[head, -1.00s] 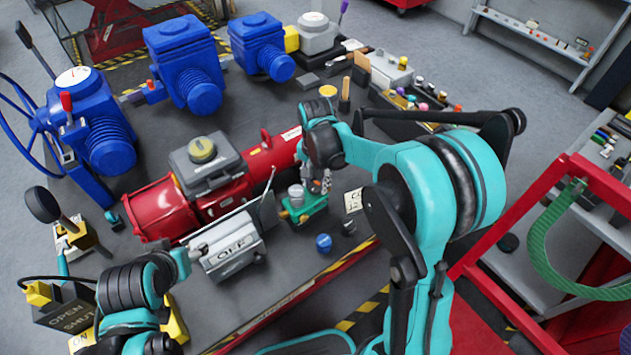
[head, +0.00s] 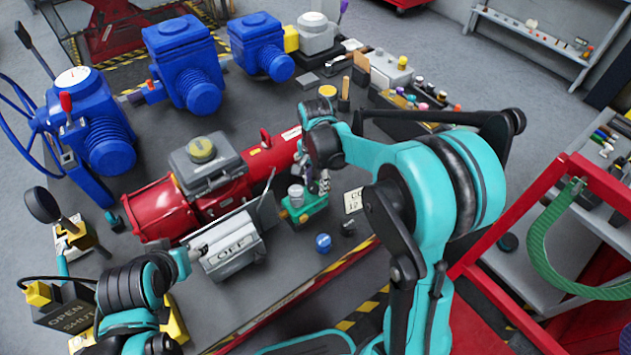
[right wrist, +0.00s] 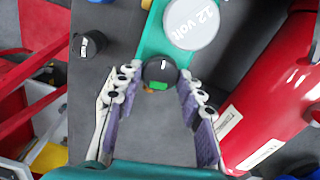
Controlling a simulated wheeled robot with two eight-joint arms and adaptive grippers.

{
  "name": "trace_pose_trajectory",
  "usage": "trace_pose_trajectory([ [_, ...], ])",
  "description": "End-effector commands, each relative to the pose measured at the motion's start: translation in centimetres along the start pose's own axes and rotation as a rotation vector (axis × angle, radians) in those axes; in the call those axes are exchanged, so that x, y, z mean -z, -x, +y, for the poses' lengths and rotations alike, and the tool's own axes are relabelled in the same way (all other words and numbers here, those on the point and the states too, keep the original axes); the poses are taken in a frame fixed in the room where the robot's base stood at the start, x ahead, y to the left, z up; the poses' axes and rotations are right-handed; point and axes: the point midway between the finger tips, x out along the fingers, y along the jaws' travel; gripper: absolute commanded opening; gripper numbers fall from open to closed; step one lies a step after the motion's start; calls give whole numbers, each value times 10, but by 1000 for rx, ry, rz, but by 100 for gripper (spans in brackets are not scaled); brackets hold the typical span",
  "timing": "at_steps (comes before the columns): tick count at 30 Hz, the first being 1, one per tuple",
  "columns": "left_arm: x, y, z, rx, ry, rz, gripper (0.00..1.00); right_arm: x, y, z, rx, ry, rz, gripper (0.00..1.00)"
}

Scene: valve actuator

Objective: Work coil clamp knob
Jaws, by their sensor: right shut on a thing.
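The green coil unit (head: 306,211) with its round grey cap stands on the bench in front of the red cylinder. In the right wrist view its cap (right wrist: 192,24) reads "12 volt". A black clamp knob (right wrist: 160,71) with a white mark and a green patch sits at the coil unit's near end. My right gripper (right wrist: 158,80) is shut on this knob, one finger on each side. In the head view my right gripper (head: 323,183) is partly hidden behind the coil unit and its own wrist. My left gripper (head: 190,258) is beside the grey OFF box; its fingers are unclear.
The red actuator (head: 160,208) lies behind the coil unit. The grey OFF box (head: 228,247) stands left of it. A blue knob (head: 323,242) and a black knob (head: 348,228) sit on the bench in front. Blue valve units (head: 183,65) stand at the back.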

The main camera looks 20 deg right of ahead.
Motion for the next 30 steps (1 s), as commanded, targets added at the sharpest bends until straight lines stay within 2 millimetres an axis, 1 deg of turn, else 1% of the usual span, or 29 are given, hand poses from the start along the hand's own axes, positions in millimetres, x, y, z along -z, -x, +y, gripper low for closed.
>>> trace_pose_trajectory([
  [2, 0, 0, 0, 0, 0, 0, 59, 0, 0, 0, 0, 1, 0, 9],
  [3, 0, 0, 0, 0, 0, 0, 59, 0, 0, 0, 0, 1, 0, 48],
  [4, 0, 0, 0, 0, 0, 0, 59, 0, 0, 0, 0, 1, 0, 56],
  [5, 0, 0, 0, 0, 0, 0, 59, 0, 0, 0, 0, 1, 0, 59],
  [13, 0, 0, 0, 0, 0, 0, 59, 0, 0, 0, 0, 1, 0, 59],
  [17, 0, 0, 0, 0, 0, 0, 59, 0, 9, 0, 0, 1, 0, 59],
  [20, 0, 0, 0, 0, 0, 0, 59, 0, 25, 0, 0, 1, 0, 59],
  [27, 0, 0, 0, 0, 0, 0, 59, 0, 78, 0, 0, 1, 0, 59],
  [30, 0, 0, 0, 0, 0, 0, 59, 0, 96, 0, 0, 1, 0, 59],
])
